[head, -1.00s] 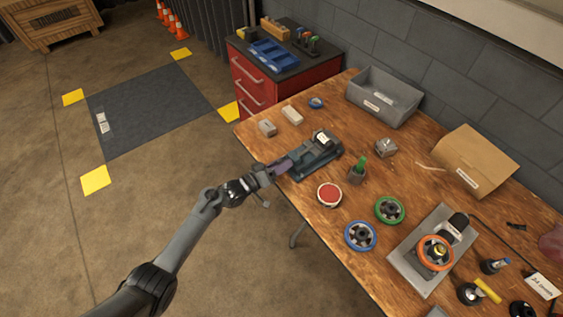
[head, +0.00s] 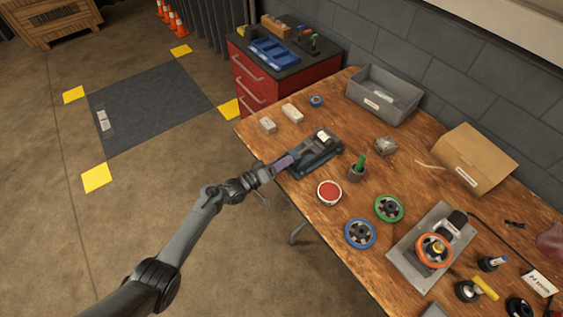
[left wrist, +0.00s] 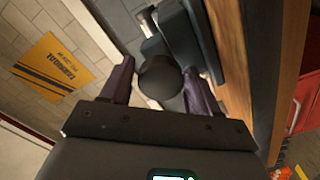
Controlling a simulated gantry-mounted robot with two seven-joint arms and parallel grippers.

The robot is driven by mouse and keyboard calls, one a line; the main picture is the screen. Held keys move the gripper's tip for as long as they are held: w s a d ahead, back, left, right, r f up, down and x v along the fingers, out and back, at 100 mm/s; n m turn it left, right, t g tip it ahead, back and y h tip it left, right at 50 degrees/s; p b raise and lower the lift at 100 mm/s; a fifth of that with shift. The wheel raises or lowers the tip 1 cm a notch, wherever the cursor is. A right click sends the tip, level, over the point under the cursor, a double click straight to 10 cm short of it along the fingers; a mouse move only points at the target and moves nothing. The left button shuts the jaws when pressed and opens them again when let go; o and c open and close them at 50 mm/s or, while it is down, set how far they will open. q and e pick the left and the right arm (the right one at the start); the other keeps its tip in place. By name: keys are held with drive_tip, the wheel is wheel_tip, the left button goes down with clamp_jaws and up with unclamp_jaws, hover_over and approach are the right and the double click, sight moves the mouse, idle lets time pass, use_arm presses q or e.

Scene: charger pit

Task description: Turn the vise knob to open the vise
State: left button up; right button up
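The grey-green vise (head: 318,153) stands at the near left edge of the wooden workbench, and its body also shows at the top of the left wrist view (left wrist: 185,38). The dark round vise knob (left wrist: 160,77) lies between the two purple fingers of my left gripper (left wrist: 158,70). The fingers stand apart around it. A small gap shows at the left finger; the knob's right edge lies close to the right finger, and contact is unclear. In the head view my left gripper (head: 284,162) reaches the vise's near end and hides the knob. My right gripper is not in view.
A red drawer cabinet (head: 265,85) stands behind. Floor left of the bench is open.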

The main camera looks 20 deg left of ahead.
use_arm(q)
drive_tip(key=shift+o, duration=0.6)
drive_tip(key=shift+s+a, duration=0.25)
drive_tip(key=shift+s, duration=0.2)
drive_tip(key=p+v, duration=0.2)
drive_tip(key=v, duration=0.8)
drive_tip(key=shift+p, duration=0.4)
drive_tip(key=shift+w+d, duration=0.1)
drive_tip(key=shift+f, duration=0.15)
